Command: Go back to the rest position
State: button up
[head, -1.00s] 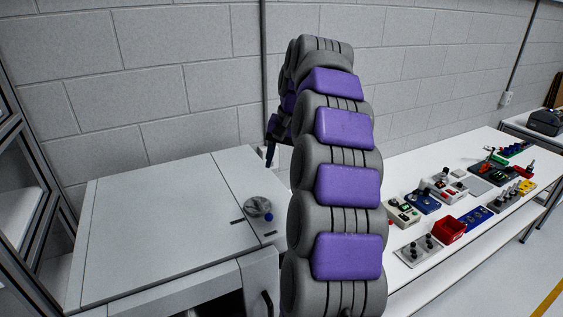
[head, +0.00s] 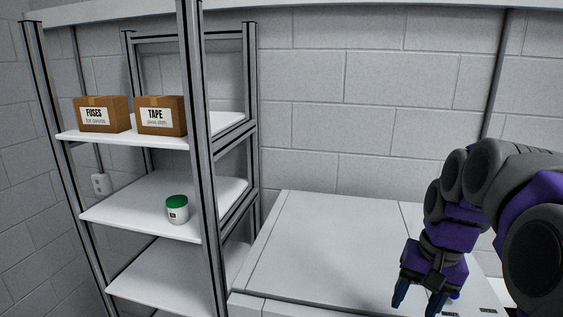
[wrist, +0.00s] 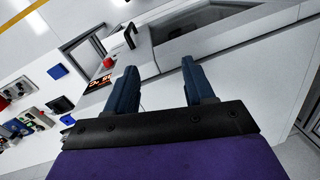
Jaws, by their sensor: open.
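My gripper (head: 418,298) hangs at the lower right of the head view, at the end of my purple and grey arm, with its blue fingers pointing down over the right part of the white bench top. In the wrist view my gripper (wrist: 160,85) shows two blue fingers spread apart with nothing between them. It is open and empty. The arm hides part of the bench and wall behind it.
A metal rack (head: 190,160) stands at left with a FUSES box (head: 102,114), a TAPE box (head: 161,116) and a green-lidded jar (head: 177,209). The white bench top (head: 325,245) is clear. Several small devices (wrist: 40,115) lie on a white surface in the wrist view.

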jog(key=s+a+f+n+g+b, duration=0.1)
jog(key=s+a+f, duration=0.4)
jog(key=s+f, duration=0.5)
jog(key=s+a+f+n+h+b, duration=0.1)
jog(key=s+a+f+n+b, duration=0.2)
jog(key=s+f, duration=0.7)
jog(key=s+a+b, duration=0.2)
jog(key=s, duration=0.1)
jog(key=shift+f+n+g+b, duration=0.25)
jog(key=shift+n+g+b, duration=0.05)
jog(key=shift+n+g, duration=0.1)
